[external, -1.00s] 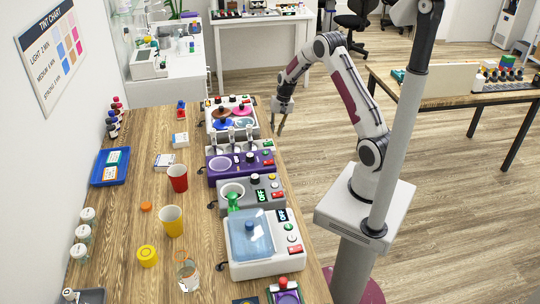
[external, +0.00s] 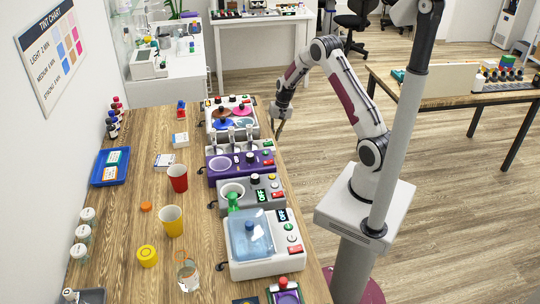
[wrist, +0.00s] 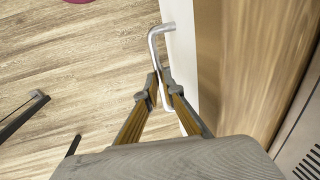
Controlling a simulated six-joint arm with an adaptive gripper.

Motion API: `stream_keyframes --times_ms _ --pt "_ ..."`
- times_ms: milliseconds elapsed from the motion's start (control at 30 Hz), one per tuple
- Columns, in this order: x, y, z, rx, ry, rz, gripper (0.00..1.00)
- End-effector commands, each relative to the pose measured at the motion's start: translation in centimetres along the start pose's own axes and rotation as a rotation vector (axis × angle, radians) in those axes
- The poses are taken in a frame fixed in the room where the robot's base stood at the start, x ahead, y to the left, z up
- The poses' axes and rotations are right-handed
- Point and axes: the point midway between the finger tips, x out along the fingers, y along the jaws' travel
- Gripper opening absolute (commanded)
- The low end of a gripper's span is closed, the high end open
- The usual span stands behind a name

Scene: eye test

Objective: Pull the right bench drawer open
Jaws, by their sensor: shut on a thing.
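My gripper (external: 279,125) is beside the right-hand edge of the bench, at its far end, in the external view. In the wrist view its two fingers (wrist: 162,90) are closed around a silver bar handle (wrist: 153,46). The handle stands out from a white drawer front (wrist: 184,45) beside the bench's wooden edge. The fingers cover the lower middle of the handle. The drawer front is hidden in the external view, and I cannot tell whether the drawer stands out from the bench.
The bench top (external: 140,200) carries a row of devices along the edge near my arm, including a purple-based one (external: 220,178) and one with a blue lid (external: 250,236). Red (external: 178,179) and yellow (external: 171,221) cups stand left of them. The floor (external: 440,215) beside the bench is open.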

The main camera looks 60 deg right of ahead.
Motion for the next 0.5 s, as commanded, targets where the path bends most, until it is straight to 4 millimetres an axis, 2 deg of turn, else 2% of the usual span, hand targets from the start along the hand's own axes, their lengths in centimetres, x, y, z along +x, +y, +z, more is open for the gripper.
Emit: stream_keyframes --times_ms 267,500 --pt "-0.3 1.5 0.0 0.001 0.0 0.001 0.0" --pt "-1.0 5.3 0.0 0.005 0.0 0.001 0.0"
